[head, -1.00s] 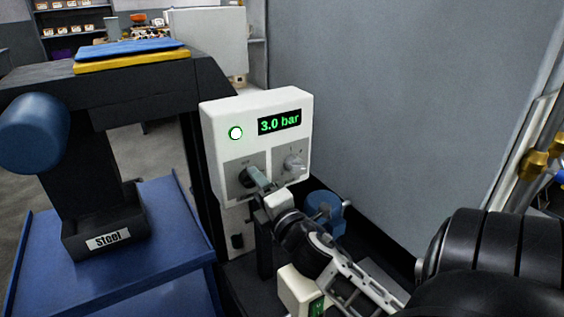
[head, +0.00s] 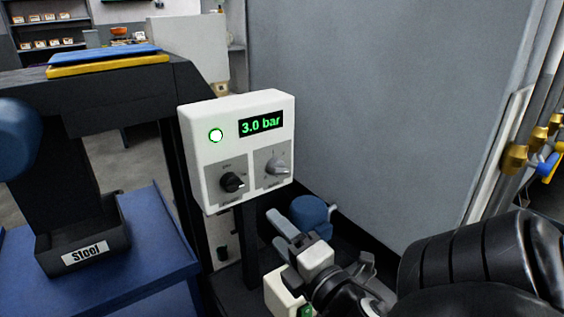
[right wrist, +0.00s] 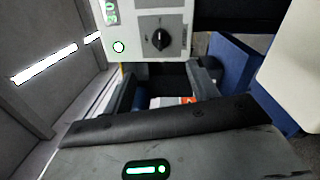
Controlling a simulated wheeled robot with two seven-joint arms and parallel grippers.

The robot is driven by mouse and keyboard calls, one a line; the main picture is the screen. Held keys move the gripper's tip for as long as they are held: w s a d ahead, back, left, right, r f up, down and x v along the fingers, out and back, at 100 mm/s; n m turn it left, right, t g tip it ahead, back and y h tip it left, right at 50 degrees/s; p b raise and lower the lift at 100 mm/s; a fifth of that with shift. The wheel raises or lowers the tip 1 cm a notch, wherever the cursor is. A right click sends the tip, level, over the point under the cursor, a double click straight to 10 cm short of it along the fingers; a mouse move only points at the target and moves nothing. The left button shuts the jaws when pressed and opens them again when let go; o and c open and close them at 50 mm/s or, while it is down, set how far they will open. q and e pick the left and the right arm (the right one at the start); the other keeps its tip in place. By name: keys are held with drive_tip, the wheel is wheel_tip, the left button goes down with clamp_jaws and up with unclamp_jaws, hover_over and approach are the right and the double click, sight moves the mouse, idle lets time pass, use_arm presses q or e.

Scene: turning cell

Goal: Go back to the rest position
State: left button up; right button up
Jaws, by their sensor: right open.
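My right gripper (head: 288,232) is open and empty in the head view, a little below and in front of the white control box (head: 199,160). It is apart from the box. The box shows a lit green lamp (head: 216,135), a display reading 3.0 bar (head: 261,124), a black knob (head: 232,182) and a grey knob (head: 276,168). In the right wrist view the black knob (right wrist: 160,39) stands beyond the spread fingers (right wrist: 165,85). My left gripper is not in view.
A blue cart (head: 150,250) with a black bin labelled Steel (head: 85,254) stands at the left. A grey wall panel (head: 370,110) rises behind the box. Brass and blue valves (head: 515,158) are at the right edge. A blue round part (head: 310,212) sits behind my right gripper.

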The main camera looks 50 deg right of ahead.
idle(0.3)
use_arm(q)
drive_tip(key=p, duration=0.2)
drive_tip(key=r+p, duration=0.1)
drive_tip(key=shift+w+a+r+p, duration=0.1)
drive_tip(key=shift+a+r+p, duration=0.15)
drive_tip(key=shift+p, duration=0.1)
use_arm(e)
drive_tip(key=a+f+m+g+y, duration=0.7)
drive_tip(key=a+f+m+y, duration=0.2)
drive_tip(key=a+f+m, duration=0.5)
drive_tip(key=a+f, duration=0.3)
drive_tip(key=a, duration=0.3)
drive_tip(key=shift+a+f, duration=0.15)
drive_tip(key=shift+a, duration=0.2)
